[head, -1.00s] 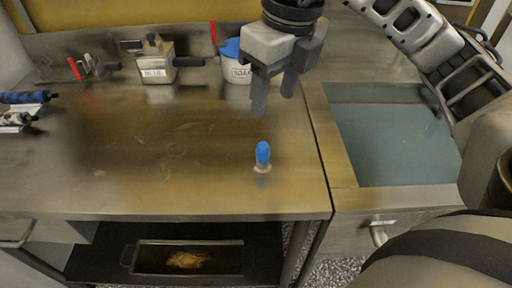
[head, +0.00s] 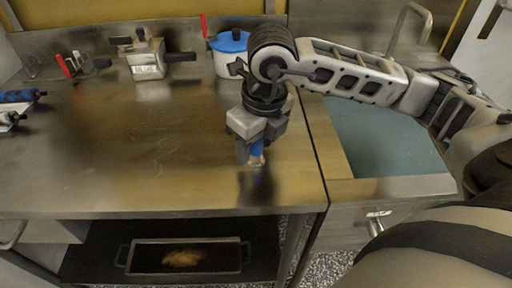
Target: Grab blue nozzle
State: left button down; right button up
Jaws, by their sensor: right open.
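The blue nozzle (head: 257,149) stands upright on the steel table, with a pale base at its foot. My right gripper (head: 252,154) points down at it from above, its fingers at the nozzle's upper part. The jaws are open, and the gripper hides the top of the nozzle. I cannot tell whether a finger touches it. My left gripper does not show.
The steel table (head: 130,160) is clear left of the nozzle. At the back stand a labelled metal box (head: 147,62) and a white tub with a blue lid (head: 229,42). A sink (head: 385,140) lies to the right. A tray (head: 135,262) sits on the shelf below.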

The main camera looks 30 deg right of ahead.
jog(key=shift+f, duration=0.35)
grip_shut()
jog(key=shift+r, duration=0.15)
